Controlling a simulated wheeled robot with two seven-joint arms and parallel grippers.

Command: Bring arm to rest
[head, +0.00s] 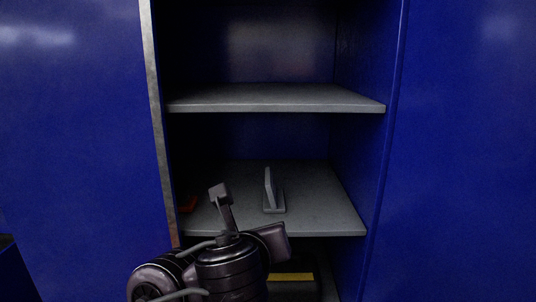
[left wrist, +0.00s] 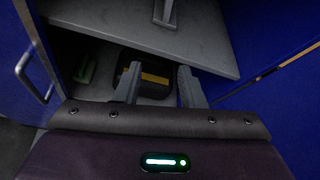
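My left arm (head: 228,262) comes in at the bottom of the head view, in front of the open blue cabinet. Its fingers cannot be made out there. In the left wrist view my left gripper (left wrist: 159,72) is open, its two grey fingers apart. Beyond and between them is a dark case with a yellow stripe (left wrist: 155,78), on the cabinet's lower level. I cannot see any contact between the fingers and the case. The case also shows partly behind my arm in the head view (head: 292,277). My right gripper is in neither view.
The upper shelf (head: 275,98) looks empty. A green item (left wrist: 86,70) lies left of the case. A blue door with a handle (left wrist: 30,75) stands at left.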

